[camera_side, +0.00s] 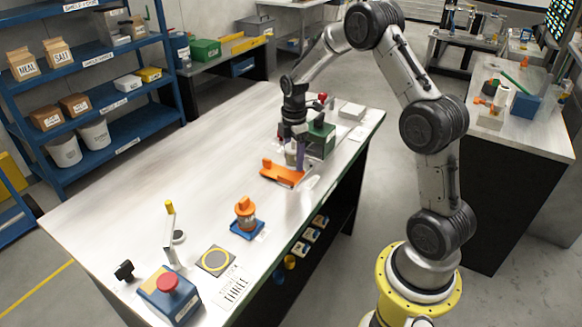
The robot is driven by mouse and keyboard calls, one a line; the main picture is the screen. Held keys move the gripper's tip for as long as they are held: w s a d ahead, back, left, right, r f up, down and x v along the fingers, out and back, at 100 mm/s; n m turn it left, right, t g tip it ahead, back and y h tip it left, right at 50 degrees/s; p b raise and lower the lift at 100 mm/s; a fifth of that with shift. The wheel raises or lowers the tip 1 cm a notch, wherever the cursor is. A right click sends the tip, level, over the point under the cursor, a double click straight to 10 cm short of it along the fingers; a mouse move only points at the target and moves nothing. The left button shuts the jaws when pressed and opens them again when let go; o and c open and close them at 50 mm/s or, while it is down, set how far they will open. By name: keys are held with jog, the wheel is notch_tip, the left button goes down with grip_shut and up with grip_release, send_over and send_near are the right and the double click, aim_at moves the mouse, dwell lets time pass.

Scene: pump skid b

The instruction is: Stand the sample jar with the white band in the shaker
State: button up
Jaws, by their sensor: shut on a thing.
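My gripper (296,160) points down over the far part of the table, just behind an orange flat piece with a raised knob (281,174). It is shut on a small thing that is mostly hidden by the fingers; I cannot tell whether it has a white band. An amber jar-like piece with an orange top (245,209) stands upright on a blue square base (247,229) nearer the front. I cannot make out a white band on it. I cannot tell for sure which thing is the shaker.
A green box (321,139) stands close behind my gripper. A blue box with a red button (168,294), an upright lever with a yellow tip (169,232) and a ringed dark pad (215,261) stand in front. The table's (150,170) left middle is clear.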

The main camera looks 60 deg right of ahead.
aim_at(291, 177)
jog(key=shift+w+d+f, duration=0.25)
jog(key=shift+w+f, duration=0.35)
jog(key=shift+f, duration=1.7)
jog(key=o, duration=1.4)
jog(key=shift+f, duration=0.15)
jog(key=shift+o, duration=0.2)
